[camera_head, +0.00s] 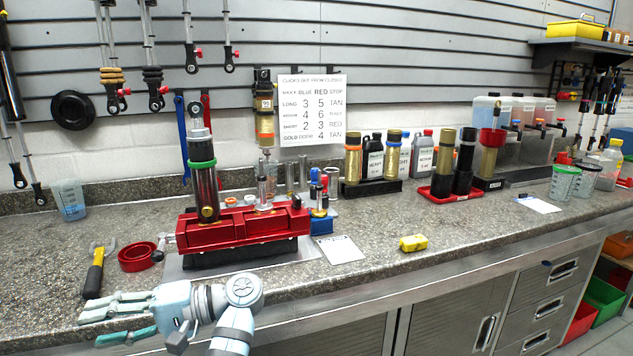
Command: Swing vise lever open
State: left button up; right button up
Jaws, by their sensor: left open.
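The red vise (240,232) sits on a dark base on the counter, left of the middle. A small lever with a dark knob (158,256) shows at the vise's left end. A dark shock body with a green ring (204,185) stands upright in the vise, its eyelet at the top. My left gripper (92,328) is at the front edge of the counter, below and left of the vise, with its fingers pointing left. It is open and empty, apart from the lever. My right gripper is out of view.
Bottles and shocks line the back; the front right counter is clear.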

pick_arm(q)
jog(key=s+a+f+m+t+h, duration=0.1)
jog(key=s+f+m+t+h, duration=0.2)
jog(key=f, duration=1)
jog(key=s+a+f+t+h, duration=0.25)
jog(key=s+f+h, duration=0.2)
jog(key=f, duration=0.85)
jog(key=s+d+f+m+t+h, duration=0.2)
jog(key=s+d+f+t+h, duration=0.25)
jog(key=s+d+h, duration=0.65)
jog(key=s+f+g+y+p, duration=0.1)
jog(key=s+f+p, duration=0.15)
jog(key=f, duration=0.55)
jog(key=s+f+g+y+p, duration=0.1)
jog(key=s+f+y+p, duration=0.15)
jog(key=f, duration=0.65)
jog(key=s+f+p, duration=0.1)
jog(key=s+f, duration=0.2)
jog(key=s, duration=0.4)
jog(key=s+f+p, duration=0.2)
jog(key=s+f, duration=0.2)
jog(key=s, duration=0.2)
jog(key=shift+s+d+f+n+g+h, duration=0.2)
jog(key=shift+s+f+n+g+h, duration=0.1)
jog(key=shift+s+n+g, duration=0.1)
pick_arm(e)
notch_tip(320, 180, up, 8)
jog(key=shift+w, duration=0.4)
